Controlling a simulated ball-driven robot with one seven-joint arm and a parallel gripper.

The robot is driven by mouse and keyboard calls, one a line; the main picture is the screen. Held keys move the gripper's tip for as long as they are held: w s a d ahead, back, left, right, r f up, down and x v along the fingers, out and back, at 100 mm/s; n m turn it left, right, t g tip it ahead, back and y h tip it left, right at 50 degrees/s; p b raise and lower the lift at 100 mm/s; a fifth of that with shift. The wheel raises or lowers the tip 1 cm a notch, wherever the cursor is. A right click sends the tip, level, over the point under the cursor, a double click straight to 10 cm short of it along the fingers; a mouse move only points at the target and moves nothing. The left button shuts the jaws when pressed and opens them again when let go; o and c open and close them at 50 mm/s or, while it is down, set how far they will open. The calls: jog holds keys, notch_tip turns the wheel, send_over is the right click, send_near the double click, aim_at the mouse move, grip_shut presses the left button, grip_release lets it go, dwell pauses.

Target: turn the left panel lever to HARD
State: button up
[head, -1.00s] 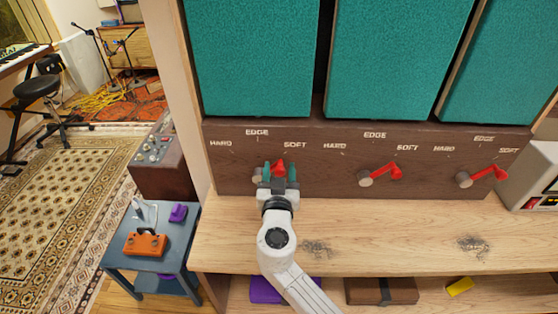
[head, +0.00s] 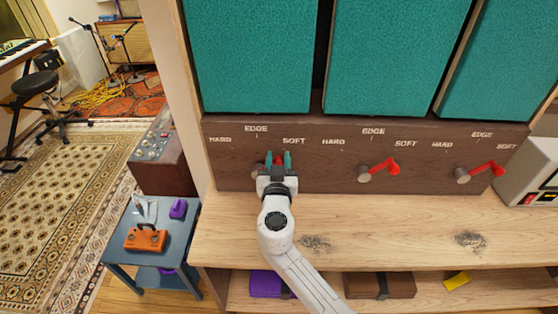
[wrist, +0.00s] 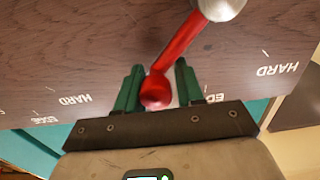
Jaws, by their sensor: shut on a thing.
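The left panel lever (head: 279,160) is red and mostly hidden behind my gripper in the head view. Its grey pivot (head: 257,171) shows just left of the gripper, and the lever slants up and right, between the EDGE and SOFT labels. The wrist view shows the lever's red arm (wrist: 181,48) running to a round red end, with the pivot at the top. My gripper (head: 279,157) has green fingers on both sides of that end and is shut on it. The HARD label (head: 220,140) is at the panel's left.
Two similar red levers, the middle one (head: 384,168) and the right one (head: 485,172), stand farther right on the brown panel (head: 325,178). A wooden shelf (head: 390,235) lies below. Teal speaker fronts (head: 398,55) rise above.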

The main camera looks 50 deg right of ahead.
aim_at(236, 151)
jog(key=shift+s+d+f, duration=0.15)
jog(key=shift+s+d, duration=0.05)
grip_shut()
